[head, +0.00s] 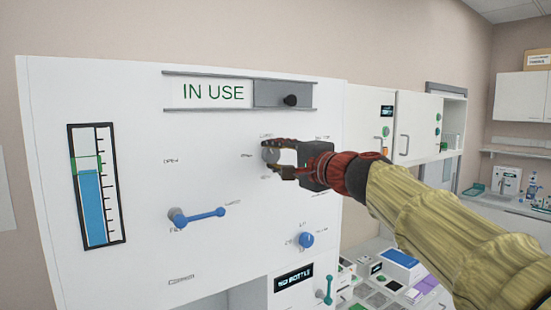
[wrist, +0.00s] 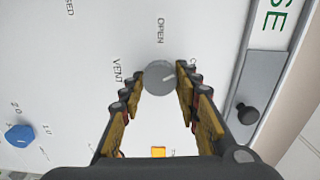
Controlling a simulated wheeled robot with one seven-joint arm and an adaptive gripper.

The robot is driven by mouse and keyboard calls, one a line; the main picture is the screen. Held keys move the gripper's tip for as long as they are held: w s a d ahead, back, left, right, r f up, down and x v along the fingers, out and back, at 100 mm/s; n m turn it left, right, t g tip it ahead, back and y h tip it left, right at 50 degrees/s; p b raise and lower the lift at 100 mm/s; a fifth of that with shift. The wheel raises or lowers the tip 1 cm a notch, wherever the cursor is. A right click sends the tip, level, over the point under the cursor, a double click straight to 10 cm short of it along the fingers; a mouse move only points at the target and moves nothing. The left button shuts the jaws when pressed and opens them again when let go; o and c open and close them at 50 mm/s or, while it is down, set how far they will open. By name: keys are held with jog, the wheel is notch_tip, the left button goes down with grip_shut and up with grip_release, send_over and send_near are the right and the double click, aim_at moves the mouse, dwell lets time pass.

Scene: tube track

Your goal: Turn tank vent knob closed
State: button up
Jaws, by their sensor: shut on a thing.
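The tank vent knob (head: 271,155) is a small grey round knob on the white upright panel. In the wrist view the knob (wrist: 159,78) sits between the two fingers, with a pale mark pointing right towards a label starting with C. The label OPEN (wrist: 160,30) is above it and VENT (wrist: 117,72) to its left. My gripper (head: 272,157) reaches in from the right and is shut on the knob; in the wrist view its fingers (wrist: 160,90) flank it. The rest of the C label is hidden behind a finger.
A sliding IN USE sign (head: 212,93) with a black knob is above. A blue lever (head: 197,216) and a blue knob (head: 306,240) are lower on the panel. A level gauge (head: 96,185) is at the left. Several items lie on the counter below right.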

jog(key=m, duration=0.5)
jog(key=shift+f+m+p, duration=0.15)
jog(key=shift+m+p, duration=0.15)
jog(key=shift+p, duration=0.05)
dwell(0.5)
jog(key=o, duration=1.2)
jog(key=shift+c, duration=0.2)
jog(key=v, duration=1.2)
